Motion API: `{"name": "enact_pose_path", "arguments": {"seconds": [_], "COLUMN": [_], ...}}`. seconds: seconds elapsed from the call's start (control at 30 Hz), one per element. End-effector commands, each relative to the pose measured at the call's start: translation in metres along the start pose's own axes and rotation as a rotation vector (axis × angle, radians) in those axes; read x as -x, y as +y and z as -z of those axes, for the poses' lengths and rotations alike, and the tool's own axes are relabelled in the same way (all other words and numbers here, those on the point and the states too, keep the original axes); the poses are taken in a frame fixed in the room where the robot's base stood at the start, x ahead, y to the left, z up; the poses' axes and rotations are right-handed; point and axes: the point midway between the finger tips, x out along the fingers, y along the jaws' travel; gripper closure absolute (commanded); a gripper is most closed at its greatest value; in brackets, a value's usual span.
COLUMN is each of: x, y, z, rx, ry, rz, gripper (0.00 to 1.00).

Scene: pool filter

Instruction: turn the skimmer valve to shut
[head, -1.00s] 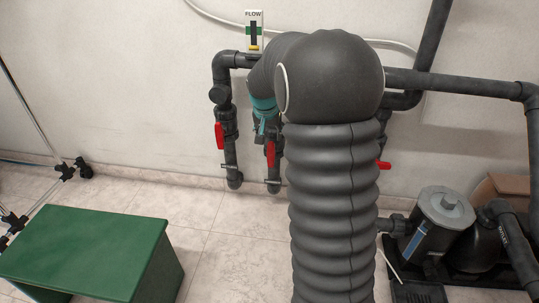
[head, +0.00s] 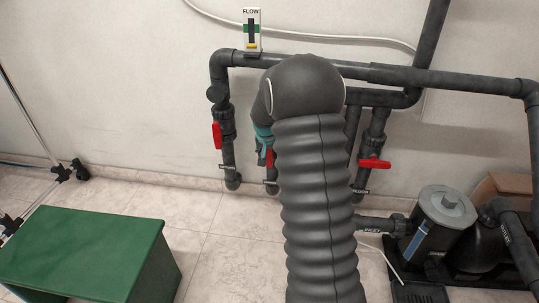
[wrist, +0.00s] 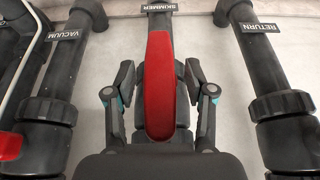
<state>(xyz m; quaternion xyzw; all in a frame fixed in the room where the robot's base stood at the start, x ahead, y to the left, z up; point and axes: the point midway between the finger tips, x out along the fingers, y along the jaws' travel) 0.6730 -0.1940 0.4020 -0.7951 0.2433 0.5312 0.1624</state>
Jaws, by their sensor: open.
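The skimmer valve's red handle (wrist: 160,95) lies lengthwise along its dark pipe in the wrist view, below the SKIMMER label (wrist: 159,7). My gripper (wrist: 158,80) is open, with one finger on each side of the handle and a visible gap on both sides. In the head view my gripper (head: 263,137) shows as a teal and dark shape at the middle pipe. Only a small part of the skimmer handle (head: 268,158) shows there, the rest hidden by my gripper and arm.
The left valve's red handle (head: 217,135) runs along its pipe. The right red handle (head: 374,163) sits crosswise. VACUUM (wrist: 64,34) and RETURN (wrist: 258,27) pipes flank the skimmer. A green stool (head: 90,240) stands front left; a pump (head: 445,215) stands right.

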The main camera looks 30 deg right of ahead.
Motion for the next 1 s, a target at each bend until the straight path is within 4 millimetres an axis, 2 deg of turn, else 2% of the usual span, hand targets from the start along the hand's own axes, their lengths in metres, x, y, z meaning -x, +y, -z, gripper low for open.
{"name": "enact_pose_path", "arguments": {"seconds": [0.23,0.27,0.47,1.0], "x": [-0.0008,-0.0008,-0.0007,-0.0007], "y": [0.0001,0.0001,0.0000,0.0011], "z": [0.0001,0.0001,0.0000,0.0000], "rx": [0.000,0.000,0.000,-0.029], "ry": [0.000,0.000,0.000,-0.001], "rz": [0.000,0.000,0.000,0.061], "gripper": [0.46,0.48,0.98,1.00]}}
